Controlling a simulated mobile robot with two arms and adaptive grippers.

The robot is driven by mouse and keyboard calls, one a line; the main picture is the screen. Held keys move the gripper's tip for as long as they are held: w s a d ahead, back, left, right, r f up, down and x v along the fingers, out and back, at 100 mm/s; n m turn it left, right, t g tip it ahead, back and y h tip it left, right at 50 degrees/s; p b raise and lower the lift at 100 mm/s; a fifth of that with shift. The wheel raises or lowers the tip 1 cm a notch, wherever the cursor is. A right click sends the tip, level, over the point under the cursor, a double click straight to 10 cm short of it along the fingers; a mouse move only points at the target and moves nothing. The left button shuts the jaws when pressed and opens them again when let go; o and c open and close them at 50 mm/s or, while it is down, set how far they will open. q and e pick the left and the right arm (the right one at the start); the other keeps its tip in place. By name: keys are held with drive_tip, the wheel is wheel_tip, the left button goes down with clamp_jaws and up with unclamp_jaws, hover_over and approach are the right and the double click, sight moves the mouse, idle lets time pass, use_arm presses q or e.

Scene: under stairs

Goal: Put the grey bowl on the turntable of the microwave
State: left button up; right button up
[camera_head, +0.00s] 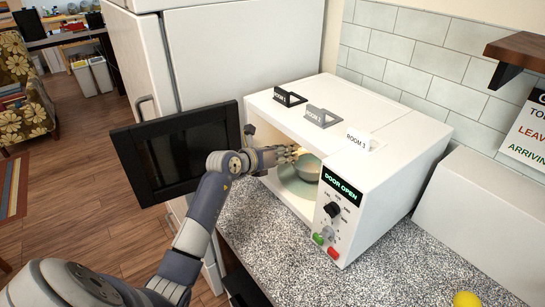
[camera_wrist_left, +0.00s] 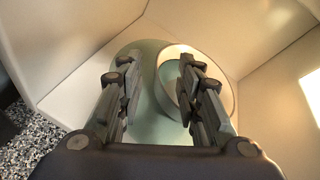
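The white microwave (camera_head: 390,165) stands on the counter with its dark door (camera_head: 180,150) swung open to the left. The grey bowl (camera_head: 309,166) is inside it, upright on the pale green turntable (camera_head: 297,186). My left gripper (camera_head: 291,153) reaches in through the opening at the bowl's left side. In the left wrist view, its fingers (camera_wrist_left: 158,85) are apart, with the near rim of the bowl (camera_wrist_left: 222,85) between them and one finger over the bowl's inside. The turntable (camera_wrist_left: 152,125) shows below. No grip on the rim is visible. My right gripper is out of view.
The microwave's display reads "DOOR OPEN", above a dial and red and green buttons. Small handled tags sit on its top. A white box (camera_head: 485,215) and a yellow object (camera_head: 466,299) are at the right. The speckled counter (camera_head: 360,265) in front is clear.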

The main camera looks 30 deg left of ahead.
use_arm(q)
drive_tip(key=b+v, duration=0.1)
drive_tip(key=v, duration=0.5)
idle(0.5)
drive_tip(key=shift+f, duration=0.1)
